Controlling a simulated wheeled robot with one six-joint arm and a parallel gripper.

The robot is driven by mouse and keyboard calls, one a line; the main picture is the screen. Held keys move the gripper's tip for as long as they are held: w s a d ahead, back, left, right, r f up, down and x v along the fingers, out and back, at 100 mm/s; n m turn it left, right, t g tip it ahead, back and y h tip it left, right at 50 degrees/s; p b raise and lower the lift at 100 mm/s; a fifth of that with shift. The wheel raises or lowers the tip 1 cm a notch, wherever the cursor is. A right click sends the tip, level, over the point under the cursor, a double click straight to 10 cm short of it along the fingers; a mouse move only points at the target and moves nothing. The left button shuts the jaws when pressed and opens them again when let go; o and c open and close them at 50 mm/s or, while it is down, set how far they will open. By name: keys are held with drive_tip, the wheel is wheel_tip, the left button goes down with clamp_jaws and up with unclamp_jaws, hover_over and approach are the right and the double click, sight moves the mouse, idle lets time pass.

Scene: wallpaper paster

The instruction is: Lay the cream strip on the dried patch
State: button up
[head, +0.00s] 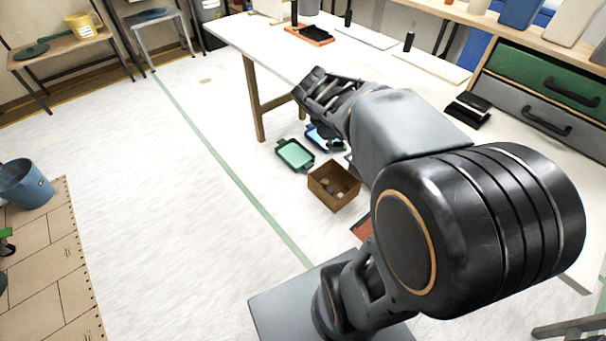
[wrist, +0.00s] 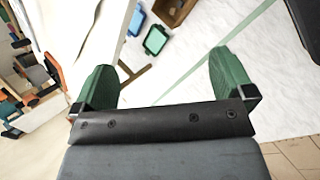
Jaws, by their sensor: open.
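A flat cream piece with a black upright knob (head: 432,67) lies on the white table, right of my gripper in the head view. A second flat, paler piece (head: 366,37) with a similar knob lies farther back. I cannot tell which is the cream strip. I cannot make out the dried patch for certain; a small beige spot (head: 206,80) shows on the floor. My gripper (head: 314,88) is by the table's front edge, apart from both pieces. In the wrist view its green fingers (wrist: 165,80) are spread with nothing between them.
An orange tray with a black block (head: 310,38) stands on the white table (head: 245,37). A dark block (head: 468,108) lies near the drawers (head: 545,85). Below are a green tray (head: 295,154) and a brown box (head: 333,186). The floor at left is mostly clear.

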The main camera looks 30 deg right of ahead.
drive_tip(key=s+a+f+m+y, duration=0.2)
drive_tip(key=s+a+m+y, duration=0.1)
drive_tip(key=a, duration=0.4)
drive_tip(key=s+a+f+m+y, duration=0.2)
drive_tip(key=s+a+m+y, duration=0.1)
drive_tip(key=s+a+m, duration=0.2)
drive_tip(key=a+m, duration=0.2)
drive_tip(key=a, duration=0.1)
drive_tip(key=shift+f+m, duration=0.3)
drive_tip(key=shift+d, duration=0.15)
drive_tip(key=w+d+r+t+h+p, duration=0.1)
drive_tip(key=d+r+p, duration=0.3)
drive_tip(key=r+p, duration=0.35)
drive_tip(key=w+d+r+h+p, duration=0.1)
drive_tip(key=d+r+p, duration=0.2)
drive_tip(key=r+p, duration=0.4)
drive_tip(key=s+a+r+y+p, duration=0.2)
drive_tip(key=a+r+p, duration=0.4)
drive_tip(key=r+p, duration=0.1)
drive_tip(key=shift+a+r, duration=0.4)
drive_tip(key=shift+r, duration=0.4)
